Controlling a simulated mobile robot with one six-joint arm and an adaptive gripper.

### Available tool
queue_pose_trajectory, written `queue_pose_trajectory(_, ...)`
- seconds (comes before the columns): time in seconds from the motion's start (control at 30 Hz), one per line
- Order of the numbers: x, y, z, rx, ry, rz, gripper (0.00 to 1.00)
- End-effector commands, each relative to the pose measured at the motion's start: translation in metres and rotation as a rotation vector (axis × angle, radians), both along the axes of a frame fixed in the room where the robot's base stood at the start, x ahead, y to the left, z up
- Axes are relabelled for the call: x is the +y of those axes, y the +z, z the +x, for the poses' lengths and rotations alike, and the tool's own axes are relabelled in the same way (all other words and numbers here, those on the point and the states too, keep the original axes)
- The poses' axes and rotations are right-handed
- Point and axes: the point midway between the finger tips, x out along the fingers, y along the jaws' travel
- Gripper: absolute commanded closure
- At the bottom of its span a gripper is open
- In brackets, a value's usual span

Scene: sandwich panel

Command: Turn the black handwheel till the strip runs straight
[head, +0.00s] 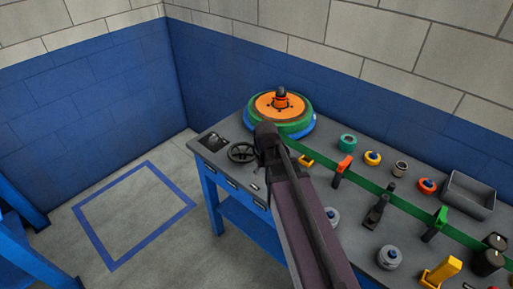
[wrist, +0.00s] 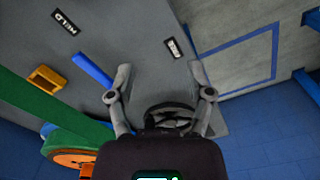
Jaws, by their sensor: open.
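The black handwheel (head: 242,152) lies flat at the left end of the grey bench, just left of my arm's end. In the wrist view the handwheel (wrist: 168,112) shows between and beyond my finger bases, partly hidden by the gripper body. My gripper (wrist: 160,70) is open, its two grey fingers spread with nothing between them. I cannot tell whether a finger touches the wheel. The green strip (head: 395,198) runs from the orange-and-green reel (head: 282,103) rightward past the guides. The strip (wrist: 40,108) also shows at left in the wrist view.
The bench (head: 330,170) carries an orange guide (head: 343,167), a green guide (head: 437,222), a grey tray (head: 470,195) and several small round parts. A label reading HELD (wrist: 66,22) is on the bench top. The blue-outlined floor square (head: 135,212) is empty.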

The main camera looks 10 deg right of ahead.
Motion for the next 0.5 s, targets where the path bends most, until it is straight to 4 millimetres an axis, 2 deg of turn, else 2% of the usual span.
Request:
queue_pose_trajectory(0.03,0.000,0.019,0.023,0.000,0.031,0.000,0.33)
queue_pose_trajectory(0.2,-0.002,0.050,0.074,0.000,0.157,0.001,0.33)
queue_pose_trajectory(0.4,-0.003,0.083,0.130,0.000,0.298,0.002,0.33)
queue_pose_trajectory(0.5,-0.004,0.094,0.150,0.000,0.353,0.002,0.33)
